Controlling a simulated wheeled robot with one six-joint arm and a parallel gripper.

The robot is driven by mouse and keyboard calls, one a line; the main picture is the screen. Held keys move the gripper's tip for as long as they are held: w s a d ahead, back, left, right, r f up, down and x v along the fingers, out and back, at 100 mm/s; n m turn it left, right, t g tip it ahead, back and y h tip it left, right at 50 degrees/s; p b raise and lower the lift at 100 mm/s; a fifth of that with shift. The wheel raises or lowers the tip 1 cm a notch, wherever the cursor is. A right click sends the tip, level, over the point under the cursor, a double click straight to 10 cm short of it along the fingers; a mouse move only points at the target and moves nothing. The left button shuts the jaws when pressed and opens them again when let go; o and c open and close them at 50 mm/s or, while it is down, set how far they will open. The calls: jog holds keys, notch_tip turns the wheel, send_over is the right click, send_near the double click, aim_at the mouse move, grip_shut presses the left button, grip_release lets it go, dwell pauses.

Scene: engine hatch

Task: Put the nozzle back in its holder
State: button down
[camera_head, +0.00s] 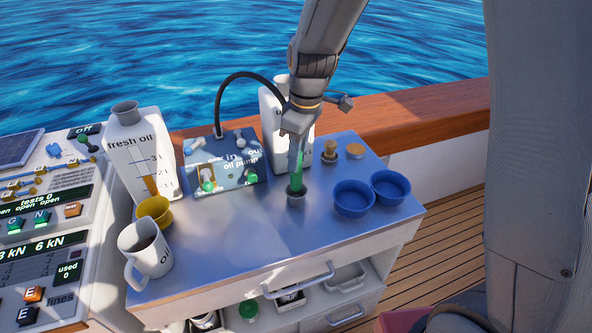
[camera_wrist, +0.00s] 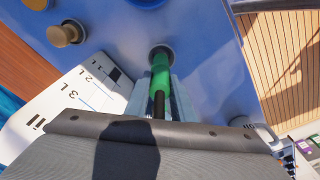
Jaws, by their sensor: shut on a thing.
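The nozzle (camera_head: 298,161) is green and joined to a black hose. My gripper (camera_head: 295,165) is shut on it above the counter, and it points down. The nozzle's lower end meets the dark round holder (camera_head: 296,194) on the counter. In the wrist view, the green nozzle (camera_wrist: 160,78) lies between the fingers of my gripper (camera_wrist: 160,92). Its tip is at the round holder (camera_wrist: 162,52) there. It appears to be at or in the opening; how deep it sits I cannot tell.
Two blue bowls (camera_head: 353,198) stand right of the holder. A stopper-like brown piece (camera_head: 330,150) is behind it. The oil pump panel (camera_head: 226,167), fresh oil jug (camera_head: 142,155), yellow cup (camera_head: 154,212) and white mug (camera_head: 145,250) are left. The counter's front middle is clear.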

aim_at(302, 173)
jog(key=shift+f+p, duration=0.45)
jog(key=shift+f, duration=1.75)
jog(key=shift+f, duration=0.1)
jog(key=c, duration=1.5)
grip_release()
notch_tip(302, 173, up, 12)
jog(key=d+b, duration=0.1)
jog(key=b, duration=0.2)
jog(key=s+d+f+m, duration=0.2)
jog(key=s+d+m, duration=0.2)
jog(key=s, duration=0.1)
jog(key=s+d+f+m, duration=0.3)
jog(key=s+d+m, duration=0.1)
jog(key=s+d, duration=0.1)
jog(key=s+d+f+m+h, duration=0.1)
jog(key=s+d+f+m, duration=0.1)
jog(key=s+d+m, duration=0.2)
jog(key=shift+s+d+f, duration=0.3)
jog(key=shift+s+d, duration=0.15)
jog(key=shift+s, duration=0.2)
